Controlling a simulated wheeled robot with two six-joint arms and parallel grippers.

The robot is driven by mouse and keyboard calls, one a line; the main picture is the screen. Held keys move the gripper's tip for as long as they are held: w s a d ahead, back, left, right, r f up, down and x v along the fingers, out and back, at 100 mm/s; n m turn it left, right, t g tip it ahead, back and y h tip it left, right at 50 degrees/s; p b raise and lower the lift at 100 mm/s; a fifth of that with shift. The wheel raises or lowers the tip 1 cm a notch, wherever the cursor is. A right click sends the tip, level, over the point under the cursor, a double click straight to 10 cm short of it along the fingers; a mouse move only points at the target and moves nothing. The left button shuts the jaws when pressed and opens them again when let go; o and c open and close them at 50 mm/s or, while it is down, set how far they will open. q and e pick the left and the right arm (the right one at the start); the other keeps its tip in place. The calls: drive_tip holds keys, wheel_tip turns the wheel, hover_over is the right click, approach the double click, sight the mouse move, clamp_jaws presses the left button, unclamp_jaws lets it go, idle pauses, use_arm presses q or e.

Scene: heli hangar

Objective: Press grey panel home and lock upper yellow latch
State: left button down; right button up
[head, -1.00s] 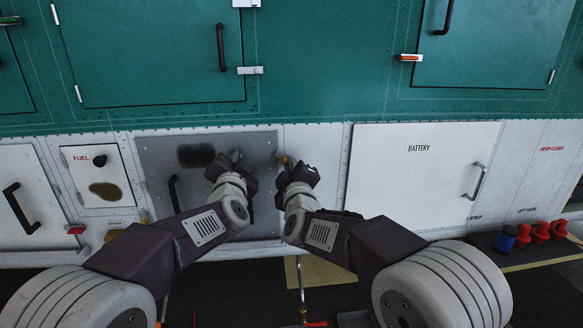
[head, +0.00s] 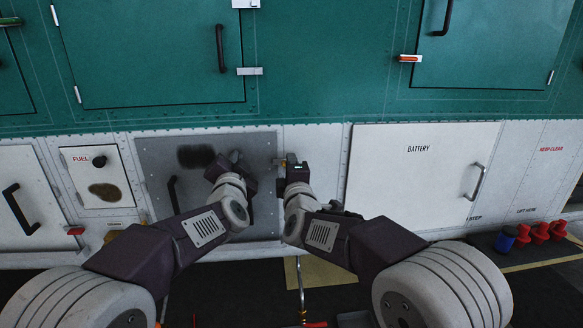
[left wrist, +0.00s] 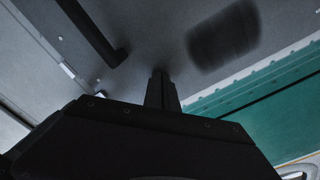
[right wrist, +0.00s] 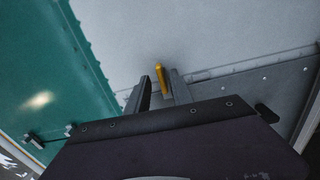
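The grey panel (head: 215,217) sits in the white lower hull, with a dark smudge near its top and black handles at its sides. My left gripper (head: 236,157) is at the panel's upper part; in the left wrist view its fingers (left wrist: 159,74) are together and empty, with tips at or touching the panel face. The upper yellow latch (right wrist: 161,78) is at the panel's right edge. My right gripper (head: 291,158) is there; in the right wrist view its fingers (right wrist: 162,82) are apart with the latch between them. I cannot tell whether the panel is fully flush.
A white fuel door (head: 97,174) is left of the panel, and a white battery door (head: 420,180) is to the right. Teal doors (head: 160,60) are above. Red and blue items (head: 540,232) stand on the floor at far right.

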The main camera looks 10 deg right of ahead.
drive_tip(key=shift+s, duration=0.1)
drive_tip(key=s, duration=0.6)
drive_tip(key=shift+s, duration=0.4)
drive_tip(key=shift+f, duration=0.1)
use_arm(q)
drive_tip(key=s, duration=0.6)
drive_tip(key=shift+s+p, duration=0.3)
drive_tip(key=shift+s, duration=0.1)
use_arm(e)
drive_tip(key=shift+w+r, duration=0.15)
drive_tip(key=shift+r, duration=0.1)
use_arm(q)
drive_tip(key=shift+f, duration=0.1)
